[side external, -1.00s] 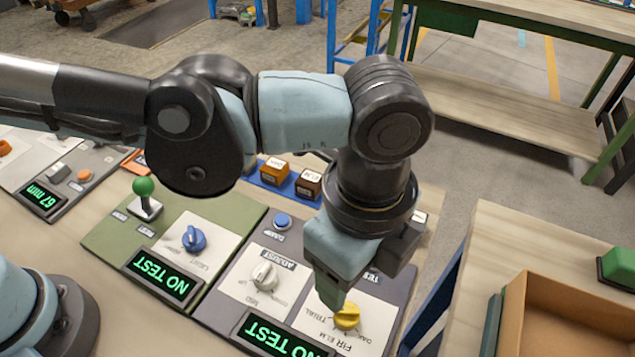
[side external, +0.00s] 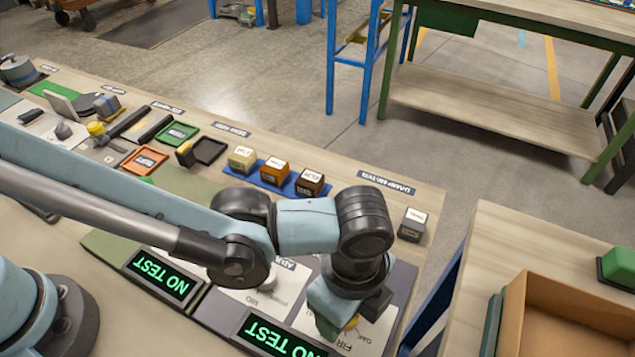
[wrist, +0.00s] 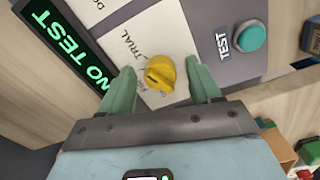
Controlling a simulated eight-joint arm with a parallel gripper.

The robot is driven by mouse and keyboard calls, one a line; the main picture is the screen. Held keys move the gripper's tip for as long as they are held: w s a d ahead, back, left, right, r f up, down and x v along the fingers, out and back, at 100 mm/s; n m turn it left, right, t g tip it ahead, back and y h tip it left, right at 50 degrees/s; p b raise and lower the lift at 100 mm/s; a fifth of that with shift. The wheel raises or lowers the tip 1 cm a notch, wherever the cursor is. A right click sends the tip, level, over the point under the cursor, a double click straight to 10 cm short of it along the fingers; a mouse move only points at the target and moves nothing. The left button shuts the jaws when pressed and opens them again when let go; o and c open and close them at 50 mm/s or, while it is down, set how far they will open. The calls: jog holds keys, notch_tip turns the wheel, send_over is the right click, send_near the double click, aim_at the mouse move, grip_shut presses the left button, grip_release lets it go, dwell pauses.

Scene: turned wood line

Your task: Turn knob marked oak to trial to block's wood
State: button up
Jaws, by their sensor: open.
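The yellow knob (wrist: 160,73) sits on a white plate marked TRIAL. A dark mark shows on its left side in the wrist view, but I cannot tell which wood name it points at. In the side view only a bit of the knob (side external: 352,322) shows beside my gripper (side external: 335,325). The wrist view shows the green fingers of my gripper (wrist: 161,72) open, one on each side of the knob; contact is not clear. A cream block (side external: 242,158), an orange-brown block (side external: 274,171) and a dark brown block (side external: 309,183) stand on a blue tray (side external: 257,179); their labels are too small to read.
A teal button (wrist: 250,37) marked TEST is near the knob. A NO TEST display (side external: 277,337) lies at the panel's front. A grey labelled block (side external: 413,224) stands at the bench's right. An orange-brown box (side external: 575,315) is on the right-hand table.

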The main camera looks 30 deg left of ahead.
jog(key=shift+c, duration=0.2)
jog(key=c, duration=1)
jog(key=shift+n, duration=0.3)
jog(key=n, duration=0.4)
jog(key=shift+s+n, duration=0.1)
jog(key=shift+n, duration=1.9)
jog(key=o, duration=1)
